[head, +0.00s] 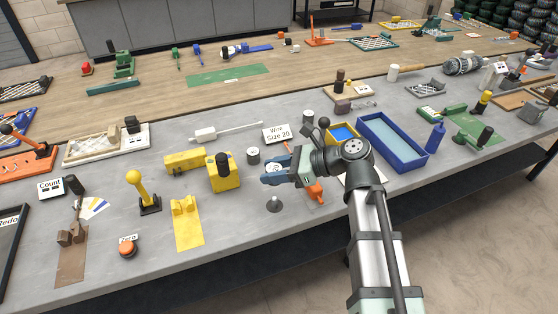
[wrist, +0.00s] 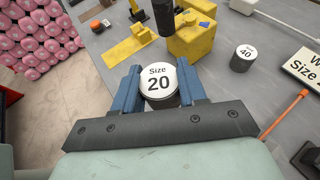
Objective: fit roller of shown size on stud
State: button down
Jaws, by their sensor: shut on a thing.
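My gripper (head: 276,170) is shut on a grey cylindrical roller with a white top that reads "Size 20". In the wrist view the size 20 roller (wrist: 158,84) sits between the two blue fingers (wrist: 159,88). The roller is apart from the stud. The stud does not show in the wrist view. A sign (head: 277,133) reads "Wire Size 20"; part of it shows in the wrist view (wrist: 306,66).
A size 40 roller (wrist: 243,58) stands left of the sign, and another grey roller (head: 308,117) stands behind it. A yellow machine (head: 224,176) and a yellow bracket (head: 187,222) are to the left. A blue tray (head: 393,143) is to the right. The bench front near the stud is clear.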

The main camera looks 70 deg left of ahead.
aim_at(275, 198)
dwell(0.5)
jog(key=shift+f, duration=2.8)
jog(key=shift+f, duration=2.6)
jog(key=c, duration=0.5)
grip_release()
jog(key=shift+c, duration=0.2)
jog(key=v, duration=1.4)
jog(key=shift+a, duration=0.1)
jog(key=shift+w, duration=0.15)
